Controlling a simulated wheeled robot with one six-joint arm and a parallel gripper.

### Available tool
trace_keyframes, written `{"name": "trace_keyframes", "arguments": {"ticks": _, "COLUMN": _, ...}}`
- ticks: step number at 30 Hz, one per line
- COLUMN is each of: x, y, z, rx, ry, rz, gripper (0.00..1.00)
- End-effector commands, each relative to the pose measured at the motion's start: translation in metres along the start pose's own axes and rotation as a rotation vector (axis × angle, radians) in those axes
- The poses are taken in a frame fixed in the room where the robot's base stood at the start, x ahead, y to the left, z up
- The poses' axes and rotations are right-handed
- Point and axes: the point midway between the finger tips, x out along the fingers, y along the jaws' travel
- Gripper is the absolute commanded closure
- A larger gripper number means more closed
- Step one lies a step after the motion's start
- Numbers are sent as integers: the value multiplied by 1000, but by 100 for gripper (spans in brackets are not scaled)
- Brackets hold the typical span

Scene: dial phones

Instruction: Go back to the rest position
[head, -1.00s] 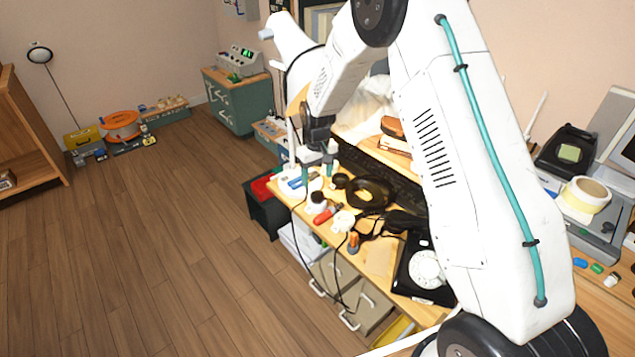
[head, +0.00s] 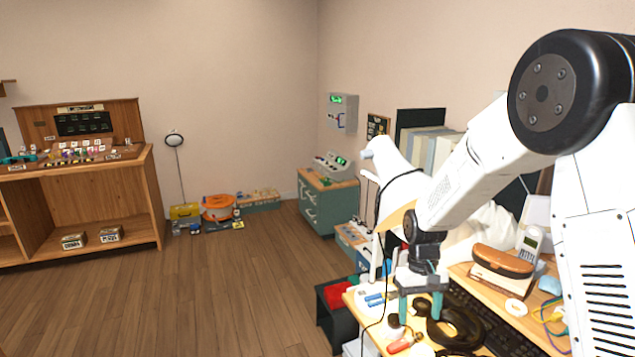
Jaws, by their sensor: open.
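My gripper (head: 420,306) hangs at the end of my white arm, over the left part of the wooden workbench (head: 374,342) at the lower right. Its two teal fingers point down and stand apart, with nothing between them. A pair of black headphones (head: 455,325) lies on the bench just right of the fingers. The dial phone is out of view now.
A phone handset (head: 530,243) and a brown case (head: 502,261) stand on the bench's right side. A black bin (head: 338,312) with red inside stands left of the bench. A teal cabinet (head: 328,204) stands behind. A wooden counter (head: 90,205) is at left; open floor (head: 230,300) lies between.

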Motion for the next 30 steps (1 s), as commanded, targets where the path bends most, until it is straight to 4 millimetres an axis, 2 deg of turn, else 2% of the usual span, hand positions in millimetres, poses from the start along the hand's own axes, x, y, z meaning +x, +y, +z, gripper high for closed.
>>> {"name": "trace_keyframes", "arguments": {"ticks": 1, "x": -16, "y": -1, "z": 18, "rx": 10, "ry": 1, "rz": 0, "gripper": 34}}
{"name": "trace_keyframes", "arguments": {"ticks": 3, "x": -33, "y": -2, "z": 42, "rx": 22, "ry": -4, "rz": -1, "gripper": 34}}
{"name": "trace_keyframes", "arguments": {"ticks": 12, "x": -91, "y": -8, "z": 144, "rx": 68, "ry": 8, "rz": -2, "gripper": 34}}
{"name": "trace_keyframes", "arguments": {"ticks": 21, "x": -121, "y": -16, "z": 238, "rx": 105, "ry": 61, "rz": 0, "gripper": 34}}
{"name": "trace_keyframes", "arguments": {"ticks": 30, "x": -131, "y": -23, "z": 315, "rx": 129, "ry": 165, "rz": 5, "gripper": 34}}
